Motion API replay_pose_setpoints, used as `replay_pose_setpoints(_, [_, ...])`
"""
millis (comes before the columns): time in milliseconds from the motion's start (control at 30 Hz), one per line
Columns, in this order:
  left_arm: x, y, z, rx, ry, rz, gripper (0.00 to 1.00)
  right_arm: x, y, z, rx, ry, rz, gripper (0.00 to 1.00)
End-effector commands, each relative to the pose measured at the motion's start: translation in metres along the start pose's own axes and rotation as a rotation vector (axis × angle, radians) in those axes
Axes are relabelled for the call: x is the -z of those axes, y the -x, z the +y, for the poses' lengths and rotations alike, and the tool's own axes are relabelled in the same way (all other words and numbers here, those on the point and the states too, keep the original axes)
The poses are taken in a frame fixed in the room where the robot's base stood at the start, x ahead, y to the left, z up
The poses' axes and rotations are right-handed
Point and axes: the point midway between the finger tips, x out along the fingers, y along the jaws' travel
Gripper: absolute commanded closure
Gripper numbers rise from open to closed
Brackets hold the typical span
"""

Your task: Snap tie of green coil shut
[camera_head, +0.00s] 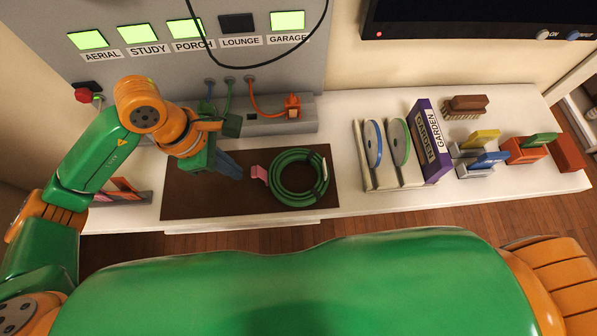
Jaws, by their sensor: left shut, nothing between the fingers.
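The green coil (275,182) lies flat on a dark brown mat (190,205) on the white bench. A pink tab (259,173) sticks out from the coil's left side, and a pale band crosses its right side. I cannot tell whether the tab is part of the tie, or whether the tie is closed. My left gripper (230,168) is over the mat, left of the pink tab. Its blue-grey fingers are together and empty, close to the tab; I cannot tell whether they touch. My right gripper is out of view.
Behind the mat, blue, green and orange plugged cables (268,113) come from the grey labelled panel (190,75). Right of the mat stand a rack with upright blue and green rings, a purple GARDEN box (430,140), a brush (465,106) and several coloured blocks.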

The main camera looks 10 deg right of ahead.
Motion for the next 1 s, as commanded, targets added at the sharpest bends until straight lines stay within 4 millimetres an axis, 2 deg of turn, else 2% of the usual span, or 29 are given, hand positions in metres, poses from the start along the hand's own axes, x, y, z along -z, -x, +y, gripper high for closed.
replay_pose_setpoints(1000, [-0.029,-0.009,0.0,0.0,-0.001,-0.001,1.0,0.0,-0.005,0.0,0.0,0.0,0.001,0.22])
